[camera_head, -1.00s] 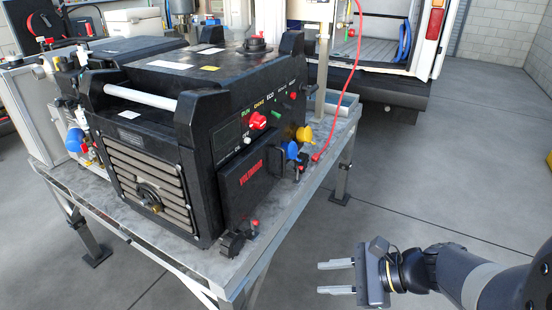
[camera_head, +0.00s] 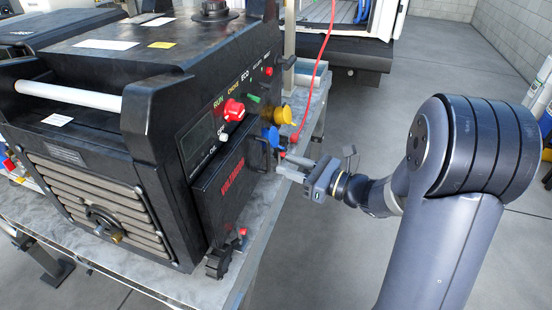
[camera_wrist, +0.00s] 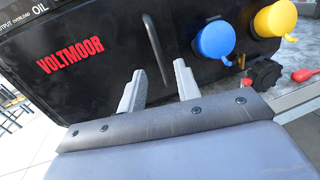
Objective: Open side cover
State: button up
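The side cover (camera_head: 214,203) is a black panel with red VOLTMOOR lettering on the side of the black machine (camera_head: 160,110). It looks shut. Its dark upright handle (camera_wrist: 158,50) shows in the wrist view near the cover's right edge. My gripper (camera_head: 284,166) points at the cover from the right. In the wrist view its two grey fingers (camera_wrist: 160,78) are spread apart, with the handle lined up between and just beyond their tips. The fingers hold nothing, and I cannot tell whether they touch the cover.
A blue cap (camera_wrist: 214,40) and a yellow cap (camera_wrist: 275,19) sit right of the handle, close to my fingers. A red cable (camera_head: 322,60) hangs behind my gripper. A red knob (camera_head: 233,110) is above the cover. The machine stands on a metal table (camera_head: 262,225); the floor to the right is open.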

jog(key=shift+x, duration=2.2)
grip_shut()
